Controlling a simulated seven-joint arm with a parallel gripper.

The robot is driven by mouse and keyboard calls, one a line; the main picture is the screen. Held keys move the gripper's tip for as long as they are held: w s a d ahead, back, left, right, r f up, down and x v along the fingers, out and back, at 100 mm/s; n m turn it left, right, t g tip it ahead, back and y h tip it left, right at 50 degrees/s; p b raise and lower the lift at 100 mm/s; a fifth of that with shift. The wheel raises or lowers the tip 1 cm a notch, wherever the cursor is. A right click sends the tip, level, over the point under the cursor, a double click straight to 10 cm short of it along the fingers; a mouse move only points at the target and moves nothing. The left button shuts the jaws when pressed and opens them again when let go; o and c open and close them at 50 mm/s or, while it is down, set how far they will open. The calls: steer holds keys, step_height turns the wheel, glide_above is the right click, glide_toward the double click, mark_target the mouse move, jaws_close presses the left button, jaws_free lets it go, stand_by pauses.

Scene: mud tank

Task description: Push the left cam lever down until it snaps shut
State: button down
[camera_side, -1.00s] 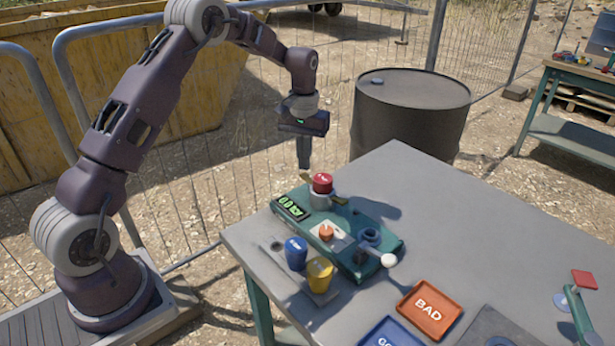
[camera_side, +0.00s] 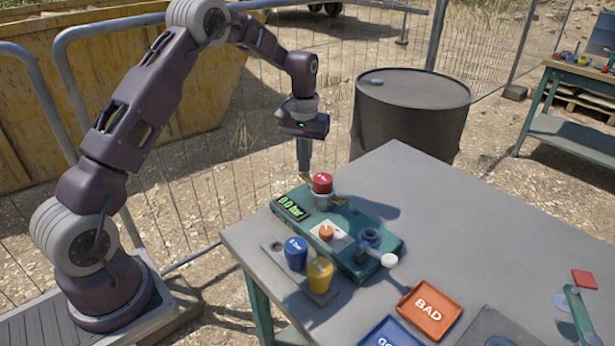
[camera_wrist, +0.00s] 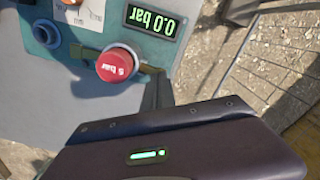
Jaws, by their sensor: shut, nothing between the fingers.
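The teal test unit (camera_side: 375,222) stands on the table, with a red part marked 5 bar (camera_side: 322,183) upright in its grey socket. The red part also shows in the wrist view (camera_wrist: 119,66). Two brass-coloured cam levers stick out from the socket. The left lever (camera_side: 306,178) is on the far side, by my fingertips; it shows right of the red part in the wrist view (camera_wrist: 148,69). The right lever (camera_side: 341,201) points the other way. My gripper (camera_side: 304,170) is shut and empty, pointing down at the left lever. Whether it touches the lever is unclear.
The display (camera_side: 290,206) reads 0.0 bar. Blue (camera_side: 296,254) and yellow (camera_side: 319,275) parts stand in a rack (camera_side: 272,246) in front. A grey handle with a white knob (camera_side: 389,260) is at the unit's right. An orange BAD tray (camera_side: 430,310) lies further right.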

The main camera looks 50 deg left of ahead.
steer(key=shift+f, duration=1.4)
stand_by(0.5)
step_height(320, 180, up, 7)
steer(key=shift+r, duration=0.3)
stand_by(0.3)
